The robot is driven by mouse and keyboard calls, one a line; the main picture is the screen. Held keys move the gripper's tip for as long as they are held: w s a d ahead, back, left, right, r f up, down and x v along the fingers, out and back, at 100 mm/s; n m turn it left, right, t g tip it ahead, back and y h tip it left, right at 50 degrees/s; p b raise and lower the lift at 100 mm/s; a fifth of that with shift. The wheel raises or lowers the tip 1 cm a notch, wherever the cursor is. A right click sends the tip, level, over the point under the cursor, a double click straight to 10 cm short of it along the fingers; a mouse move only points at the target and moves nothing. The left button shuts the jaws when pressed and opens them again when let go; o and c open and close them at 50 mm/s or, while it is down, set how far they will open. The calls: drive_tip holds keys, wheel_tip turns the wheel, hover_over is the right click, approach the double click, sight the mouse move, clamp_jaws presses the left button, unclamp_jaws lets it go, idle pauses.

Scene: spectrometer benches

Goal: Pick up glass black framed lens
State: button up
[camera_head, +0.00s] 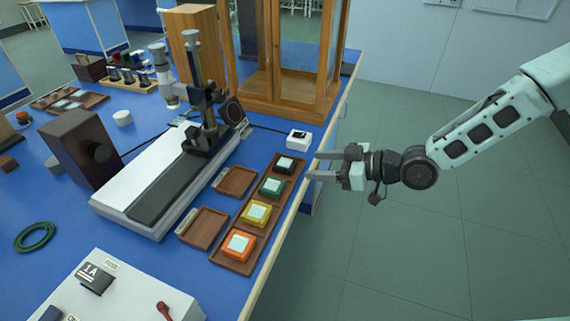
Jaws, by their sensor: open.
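The black framed lens (284,166), with a pale glass top, sits in the far end compartment of a long brown wooden tray (218,257) on the blue bench. Green (271,186), yellow (256,213) and orange (239,245) framed lenses sit in the same tray, in a row toward the front. My gripper (312,165) is open and empty, just right of the black framed lens, with its fingers pointing left toward it. The fingertips look apart from the lens. Their height above the bench edge is hard to tell.
Two small brown trays (203,228) lie left of the lens tray. A small white box (299,140) stands just behind it. A wooden glazed cabinet (291,95) stands farther back. A white instrument base (128,200) fills the middle. Open floor (400,240) lies to the right.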

sight(287, 162)
drive_tip(key=p+x, duration=0.1)
drive_tip(key=x, duration=0.6)
drive_tip(key=shift+w+a, duration=0.15)
drive_tip(key=shift+w, duration=0.05)
drive_tip(key=c, duration=0.7)
